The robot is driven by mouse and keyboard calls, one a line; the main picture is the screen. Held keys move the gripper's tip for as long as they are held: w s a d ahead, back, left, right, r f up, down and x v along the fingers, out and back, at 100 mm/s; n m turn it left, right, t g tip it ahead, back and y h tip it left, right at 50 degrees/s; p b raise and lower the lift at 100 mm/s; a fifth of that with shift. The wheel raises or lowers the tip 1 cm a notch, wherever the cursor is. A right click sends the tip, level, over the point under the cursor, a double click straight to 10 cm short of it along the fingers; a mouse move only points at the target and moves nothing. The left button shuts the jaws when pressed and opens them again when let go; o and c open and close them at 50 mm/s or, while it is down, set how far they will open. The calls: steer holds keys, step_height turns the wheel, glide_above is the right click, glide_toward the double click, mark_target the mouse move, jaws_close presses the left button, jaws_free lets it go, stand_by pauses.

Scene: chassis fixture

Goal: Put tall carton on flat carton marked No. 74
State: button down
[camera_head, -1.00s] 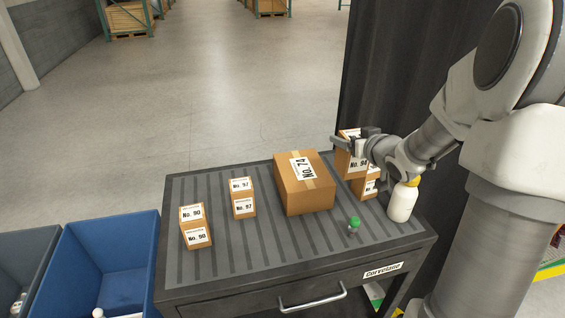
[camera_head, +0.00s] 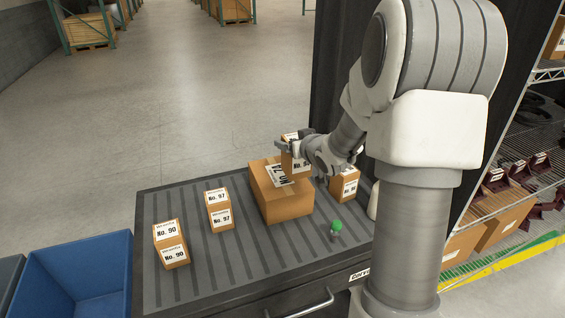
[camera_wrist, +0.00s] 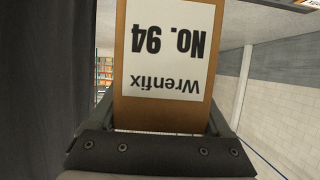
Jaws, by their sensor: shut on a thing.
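The flat carton marked No. 74 (camera_head: 283,206) lies on the ribbed top of the cabinet in the head view, its label partly covered. My gripper (camera_head: 292,146) is shut on a tall brown carton (camera_head: 297,167) over the flat carton's back right part. I cannot tell whether the two cartons touch. In the wrist view the held carton (camera_wrist: 165,60) fills the space between the fingers, its label reading Wrenfix No. 94 upside down. It looks upright.
Small cartons No. 97 (camera_head: 219,210) and No. 90 (camera_head: 170,244) stand to the left. Another small carton (camera_head: 345,186) stands right of the flat one. A green-capped bottle (camera_head: 335,230) is in front; a white bottle (camera_head: 373,200) is partly hidden by my arm. A blue bin (camera_head: 75,275) is at left.

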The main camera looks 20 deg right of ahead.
mark_target(294, 163)
steer(key=shift+w+a+f, duration=0.3)
steer(key=shift+a+f, duration=0.05)
steer(key=shift+f, duration=0.55)
steer(key=shift+w+a+f, duration=0.25)
steer(key=shift+a+f, duration=0.1)
steer(key=shift+f, duration=0.55)
steer(key=shift+w+a+f, duration=0.3)
steer(key=shift+a+f, duration=0.05)
steer(key=shift+f, duration=0.55)
steer(key=shift+f+b, duration=0.1)
steer(key=shift+b, duration=0.2)
steer(key=shift+f, duration=0.15)
jaws_free()
steer(key=shift+s+r, duration=0.2)
steer(key=shift+r, duration=0.1)
steer(key=v, duration=1.1)
steer(key=shift+s, duration=0.35)
steer(key=shift+a, duration=0.1)
